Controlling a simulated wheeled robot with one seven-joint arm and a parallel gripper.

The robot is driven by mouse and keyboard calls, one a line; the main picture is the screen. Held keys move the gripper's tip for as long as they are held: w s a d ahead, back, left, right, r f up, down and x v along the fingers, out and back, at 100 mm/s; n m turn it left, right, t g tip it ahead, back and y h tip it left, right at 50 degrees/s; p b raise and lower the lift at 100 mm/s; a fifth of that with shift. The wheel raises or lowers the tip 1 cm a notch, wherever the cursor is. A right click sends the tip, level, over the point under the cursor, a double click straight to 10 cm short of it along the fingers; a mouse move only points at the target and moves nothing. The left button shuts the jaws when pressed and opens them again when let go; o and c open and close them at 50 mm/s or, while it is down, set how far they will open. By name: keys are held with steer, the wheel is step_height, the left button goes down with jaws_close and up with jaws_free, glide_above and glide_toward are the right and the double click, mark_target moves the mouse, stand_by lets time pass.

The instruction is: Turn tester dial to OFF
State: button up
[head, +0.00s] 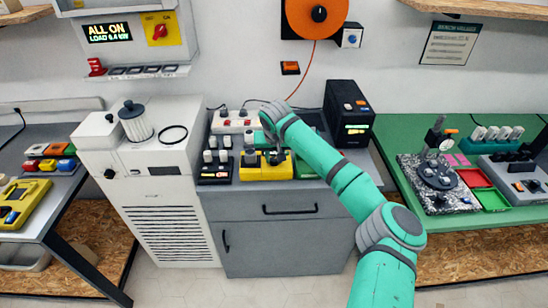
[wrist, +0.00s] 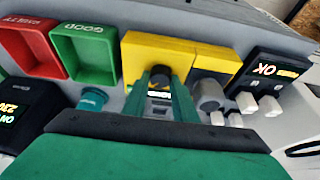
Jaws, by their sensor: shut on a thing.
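The yellow tester (head: 255,172) sits on the grey cabinet top, partly covered by my arm in the head view. In the wrist view the tester (wrist: 142,45) shows its yellow face, with a dark round dial (wrist: 160,75) near its front edge. My gripper (wrist: 161,82) is shut on the dial, one finger on each side of it. A small lit display shows just below the dial, between the fingers, but I cannot read it. The dial's pointer and its markings are hidden or too small to read. In the head view my gripper (head: 275,157) is over the tester.
In the wrist view a green bin marked GOOD (wrist: 83,55) and a red bin (wrist: 28,47) stand left of the tester. A black unit reading OK (wrist: 262,78) stands right. In the head view a black box (head: 347,112) stands behind my arm.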

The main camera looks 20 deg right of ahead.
steer(key=shift+f, duration=0.1)
steer(key=shift+d+n+y, duration=0.1)
steer(key=shift+n+y, duration=0.8)
steer(key=shift+n, duration=1.3)
steer(key=n, duration=0.2)
steer(key=n+y, duration=0.1)
steer(key=n, duration=0.1)
steer(key=shift+d+y, duration=0.15)
steer(key=shift+y, duration=0.15)
steer(key=n, duration=0.2)
steer(key=n+g+y, duration=0.1)
steer(key=n, duration=0.2)
steer(key=shift+w+d+g, duration=0.15)
steer(key=shift+g, duration=0.15)
steer(key=n+g+y, duration=0.1)
steer(key=n, duration=0.3)
steer(key=shift+w, duration=0.1)
steer(key=shift+n, duration=0.3)
steer(key=o, duration=1)
steer(key=shift+o, duration=0.2)
